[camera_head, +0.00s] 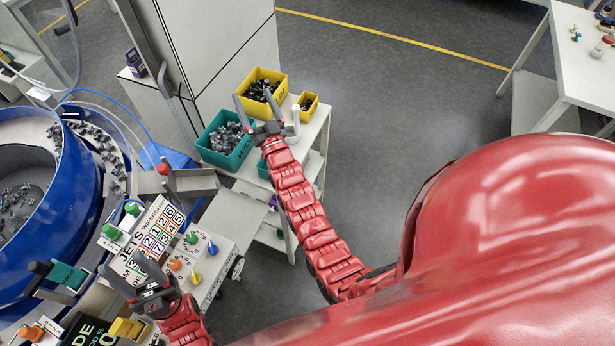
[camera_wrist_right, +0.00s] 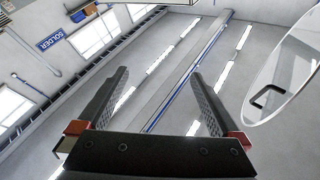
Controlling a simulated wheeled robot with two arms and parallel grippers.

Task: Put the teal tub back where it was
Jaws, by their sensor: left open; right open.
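A teal tub (camera_head: 213,153) filled with grey connectors sits on the top of the white cart in the head view. Part of another, smaller teal container (camera_head: 263,169) shows beside it, mostly hidden by my right arm. My right gripper (camera_head: 254,97) is open over the cart, just right of the teal tub and in front of the larger yellow tub. In the right wrist view my right gripper (camera_wrist_right: 160,76) has its fingers apart with nothing between them. My left gripper (camera_head: 124,264) is open and empty over the control panel at the lower left.
A yellow tub (camera_head: 283,90) of dark parts and a small yellow tub (camera_head: 308,104) stand on the cart (camera_head: 312,130). A blue bowl feeder (camera_head: 80,215) fills the left. A lettered control panel (camera_head: 145,235) has colored knobs. A white table (camera_head: 585,70) stands far right; the floor between is clear.

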